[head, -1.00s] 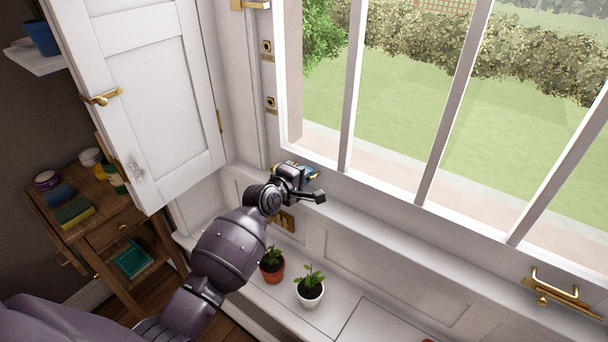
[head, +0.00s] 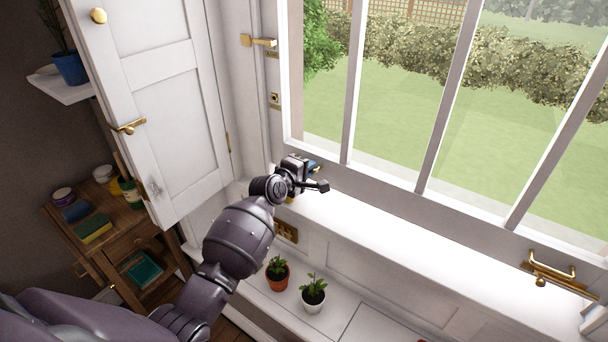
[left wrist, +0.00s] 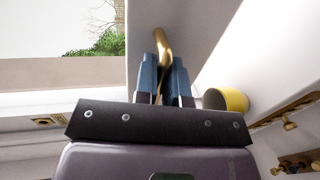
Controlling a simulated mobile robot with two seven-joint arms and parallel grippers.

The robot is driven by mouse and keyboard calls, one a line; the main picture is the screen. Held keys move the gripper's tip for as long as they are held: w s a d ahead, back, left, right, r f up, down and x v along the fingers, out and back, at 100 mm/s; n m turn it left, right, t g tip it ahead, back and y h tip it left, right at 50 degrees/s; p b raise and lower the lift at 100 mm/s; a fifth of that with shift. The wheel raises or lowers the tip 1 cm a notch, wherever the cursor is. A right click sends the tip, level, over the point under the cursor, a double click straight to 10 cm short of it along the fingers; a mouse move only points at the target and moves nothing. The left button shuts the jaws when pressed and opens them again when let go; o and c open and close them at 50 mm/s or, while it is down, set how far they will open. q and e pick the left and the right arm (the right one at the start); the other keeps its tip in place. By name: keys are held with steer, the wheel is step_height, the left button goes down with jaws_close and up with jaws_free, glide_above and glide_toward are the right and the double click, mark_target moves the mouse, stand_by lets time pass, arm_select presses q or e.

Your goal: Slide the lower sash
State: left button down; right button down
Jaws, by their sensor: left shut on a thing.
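The lower sash (head: 400,184) is a white window frame with upright bars and garden behind its glass. A strip of bright sill shows below its bottom rail. My left gripper (head: 314,168) is at the sash's lower left corner. In the left wrist view its blue fingers (left wrist: 164,82) are shut on a curved brass handle (left wrist: 162,42). The head view hides most of that handle behind the gripper. A second brass handle (head: 553,268) on the rail at lower right is free. My right gripper is not in view.
A white shutter (head: 165,105) stands open at left, its brass latch (head: 128,126) towards the room. A brass catch (head: 258,42) sticks out from the window frame. A wooden cabinet (head: 125,240) stands at left.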

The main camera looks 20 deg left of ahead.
arm_select(q)
step_height(320, 180, up, 6)
steer(key=p, duration=0.3)
steer(key=shift+r+p, duration=0.55)
steer(key=shift+p, duration=0.3)
steer(key=shift+f, duration=0.1)
steer(key=c, duration=1.3)
jaws_free()
steer(key=shift+f, duration=0.1)
steer(key=shift+o, duration=0.3)
